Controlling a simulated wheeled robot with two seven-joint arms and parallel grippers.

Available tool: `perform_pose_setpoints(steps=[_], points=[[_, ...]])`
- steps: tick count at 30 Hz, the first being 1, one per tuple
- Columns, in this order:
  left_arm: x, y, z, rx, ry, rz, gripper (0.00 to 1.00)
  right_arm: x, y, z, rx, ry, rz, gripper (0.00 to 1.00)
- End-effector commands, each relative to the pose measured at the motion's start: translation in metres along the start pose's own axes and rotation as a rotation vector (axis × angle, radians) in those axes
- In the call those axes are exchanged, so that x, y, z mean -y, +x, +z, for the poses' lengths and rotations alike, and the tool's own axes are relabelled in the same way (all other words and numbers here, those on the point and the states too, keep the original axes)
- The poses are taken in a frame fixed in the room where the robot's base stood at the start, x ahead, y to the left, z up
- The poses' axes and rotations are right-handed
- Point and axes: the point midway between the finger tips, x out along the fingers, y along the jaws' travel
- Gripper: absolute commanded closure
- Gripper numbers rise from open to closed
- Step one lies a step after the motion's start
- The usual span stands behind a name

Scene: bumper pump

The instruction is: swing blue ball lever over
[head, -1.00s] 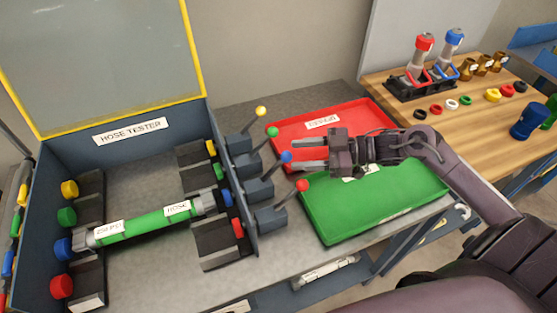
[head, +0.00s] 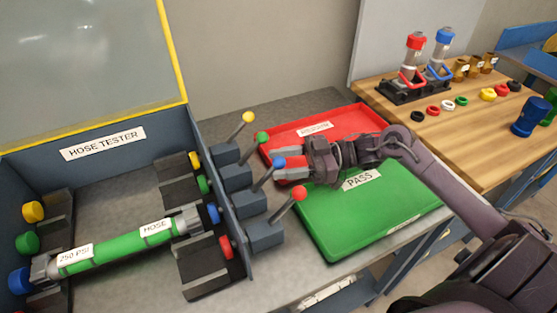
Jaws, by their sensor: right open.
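The blue ball lever (head: 278,163) stands on the right side of the hose tester (head: 185,130), between the green ball lever (head: 261,138) and the red ball lever (head: 299,194). It leans to the right from its dark base block. My right gripper (head: 284,167) is open, with its fingers pointing left at the blue ball. The fingertips are at or very near the ball; I cannot tell whether they touch it. A green hose (head: 115,249) lies in the tester, reaching the blue fitting on the right. My left gripper is out of view.
The yellow ball lever (head: 248,118) stands farthest back. A red tray (head: 340,119) and a green PASS tray (head: 375,208) lie right of the levers, under my right arm.

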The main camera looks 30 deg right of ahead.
Motion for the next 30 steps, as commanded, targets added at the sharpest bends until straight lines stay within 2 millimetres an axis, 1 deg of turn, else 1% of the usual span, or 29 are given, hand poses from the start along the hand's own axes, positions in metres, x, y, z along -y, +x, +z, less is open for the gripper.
perform_pose_setpoints(steps=[1,4,12,21,23,30], points=[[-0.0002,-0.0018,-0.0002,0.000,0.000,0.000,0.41,0.0000,0.0052,-0.0017,-0.003,-0.001,-0.001,0.54],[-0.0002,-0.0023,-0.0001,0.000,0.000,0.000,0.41,-0.0001,0.0104,-0.0008,0.000,-0.002,0.000,0.54],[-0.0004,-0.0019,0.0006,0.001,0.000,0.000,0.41,0.0002,0.0119,0.0002,0.001,-0.001,0.000,0.54],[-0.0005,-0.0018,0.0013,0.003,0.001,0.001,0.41,0.0002,0.0117,0.0002,0.001,-0.001,0.000,0.93],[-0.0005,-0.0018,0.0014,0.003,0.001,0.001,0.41,0.0002,0.0117,0.0002,0.001,-0.001,0.000,1.00],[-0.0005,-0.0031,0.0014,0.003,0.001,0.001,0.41,0.0003,0.0119,-0.0008,0.005,-0.002,0.000,1.00]])
